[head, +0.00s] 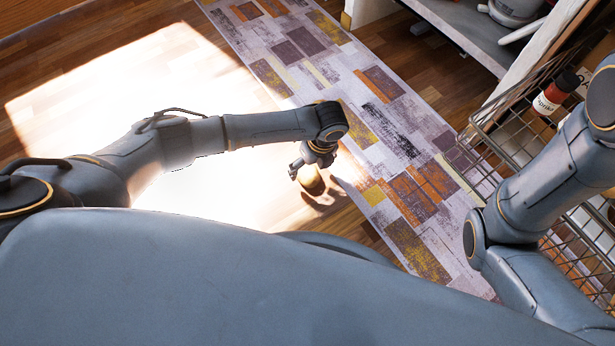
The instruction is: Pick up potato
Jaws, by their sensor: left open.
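A brown, rounded potato (313,182) is on or just above the wooden floor beside the patterned runner, partly hidden by my left gripper. My left gripper (305,168) points down over the potato, open, with a finger at its left side. I cannot tell whether the fingers touch it. My right arm comes in at the right edge. Its gripper is out of view.
The long patterned runner (405,140) lies on the wooden floor, right of the potato. A wire basket (480,135) with a red and white bottle (550,98) stands at the right, near my right arm. A grey shelf (462,27) is at the top right. Bright sunlight washes out the floor at left.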

